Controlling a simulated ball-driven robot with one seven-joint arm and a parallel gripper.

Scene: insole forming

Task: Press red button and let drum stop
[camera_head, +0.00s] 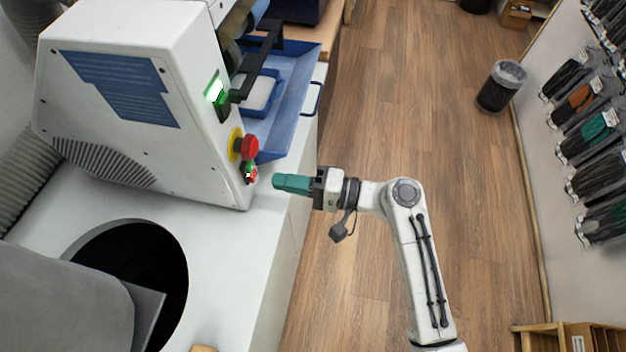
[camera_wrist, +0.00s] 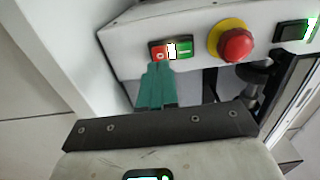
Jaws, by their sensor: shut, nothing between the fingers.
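The red button (camera_wrist: 159,52), marked O, sits on the white machine's front panel beside a green button (camera_wrist: 184,48), with a lit white strip between them. In the head view this small switch (camera_head: 250,173) is below the red mushroom knob. My gripper (camera_head: 276,182) has teal fingers, shut and empty, pointing at the panel with a visible gap in the head view. In the wrist view the fingertips (camera_wrist: 157,66) appear just below the red button. A dark round part (camera_head: 231,52) shows at the machine's side; I cannot tell if it is the drum or turning.
A red mushroom knob on a yellow base (camera_wrist: 236,45) sits close to the buttons. A green-lit switch (camera_head: 215,90) is above it. A blue tray (camera_head: 290,105) and black bracket (camera_head: 262,60) stick out nearby. Wooden floor (camera_head: 450,100) is open to the right.

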